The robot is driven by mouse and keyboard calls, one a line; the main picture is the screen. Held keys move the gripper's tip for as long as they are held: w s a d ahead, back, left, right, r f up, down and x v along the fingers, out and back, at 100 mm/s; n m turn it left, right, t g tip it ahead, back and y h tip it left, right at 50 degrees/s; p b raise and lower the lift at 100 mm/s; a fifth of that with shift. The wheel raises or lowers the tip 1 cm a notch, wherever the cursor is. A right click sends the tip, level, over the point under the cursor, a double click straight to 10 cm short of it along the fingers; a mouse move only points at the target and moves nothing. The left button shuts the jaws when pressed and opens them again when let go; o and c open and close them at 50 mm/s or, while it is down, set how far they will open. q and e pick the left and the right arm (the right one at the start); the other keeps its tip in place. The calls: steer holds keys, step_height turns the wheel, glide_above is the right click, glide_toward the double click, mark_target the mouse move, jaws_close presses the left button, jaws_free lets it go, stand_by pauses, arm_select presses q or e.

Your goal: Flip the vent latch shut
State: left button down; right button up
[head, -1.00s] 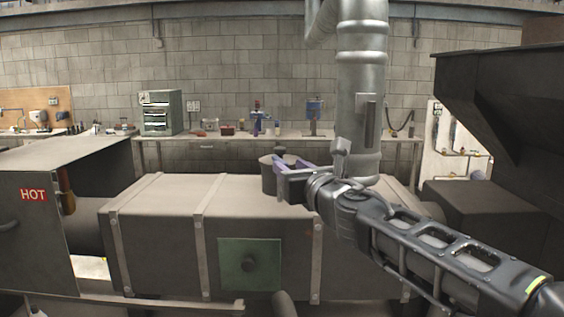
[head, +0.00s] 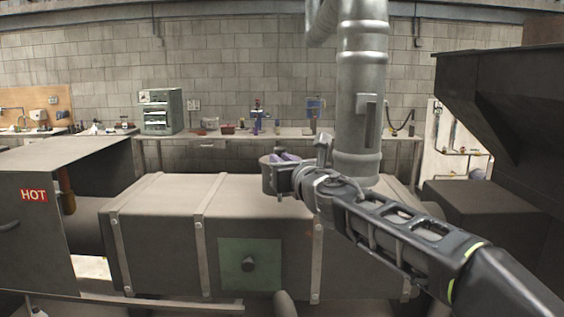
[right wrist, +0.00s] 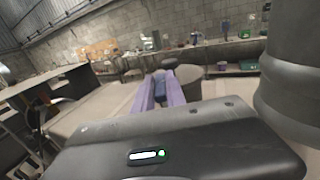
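The vent (head: 268,178) is a short round grey stub on top of the long grey box, and its rim and inside are partly hidden by my gripper in the head view. My right gripper (head: 284,157) has purple fingers and reaches over the vent from the right. In the right wrist view the fingers (right wrist: 160,88) stand apart, with a dark bluish piece between them that I cannot identify. There the round vent (right wrist: 189,82) is just right of the fingers, and a small dark knob (right wrist: 170,64) shows beyond their tips. I cannot make out the latch's position. My left gripper is out of view.
A thick vertical metal pipe (head: 361,110) rises close behind my right wrist. The box (head: 158,210) has metal straps and a green plate (head: 236,267) on its front. A cabinet marked HOT (head: 22,235) is at left, and a dark hopper (head: 500,110) at right.

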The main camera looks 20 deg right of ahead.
jaws_close()
steer(key=shift+a+r+m+h+p, duration=0.2)
steer(key=shift+m+h+p, duration=0.4)
steer(key=shift+h, duration=0.4)
steer(key=m+g+h, duration=0.1)
steer(key=m+h, duration=0.1)
steer(key=h, duration=0.1)
steer(key=shift+w+a+f+p, duration=0.1)
steer(key=shift+a+p, duration=0.05)
steer(key=shift+p, duration=0.15)
steer(key=shift+m+g+h, duration=0.5)
steer(key=shift+m+h, duration=0.2)
steer(key=shift+h, duration=0.3)
steer(key=o, duration=0.5)
jaws_free()
steer(key=shift+f, duration=0.1)
